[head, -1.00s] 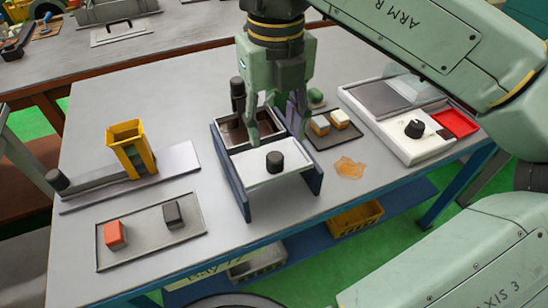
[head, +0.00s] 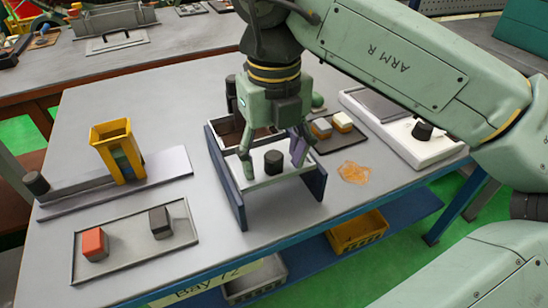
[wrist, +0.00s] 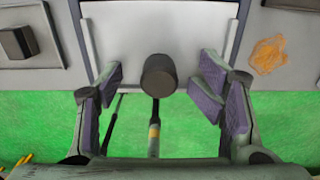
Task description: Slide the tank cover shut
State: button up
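The tank cover (head: 262,183) is a pale flat plate with a dark round knob (head: 274,162) standing on it. It lies over the front of the blue-sided tank frame (head: 318,184). Behind it, part of the dark tank opening (head: 228,138) shows uncovered. My gripper (head: 272,170) is open, with one finger on each side of the knob in the head view. In the wrist view, the cover (wrist: 160,40) and knob (wrist: 158,75) lie between the open fingers of my gripper (wrist: 160,92), with clear gaps on both sides.
A tray (head: 120,262) with a red and a dark block lies at front left. A yellow holder (head: 118,150) stands behind it. A dark tray (head: 350,140) with small blocks and an orange stain (head: 353,171) lie to the right. A white box with a knob (head: 400,140) stands farther right.

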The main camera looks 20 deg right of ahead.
jog(key=shift+s+f, duration=0.1)
jog(key=shift+c, duration=1)
jog(key=shift+a, duration=0.1)
jog(key=shift+w+a+p, duration=0.2)
jog(key=shift+w+p, duration=0.25)
jog(key=shift+w, duration=4.85)
jog(key=shift+o, duration=1.1)
jog(key=shift+c, duration=0.5)
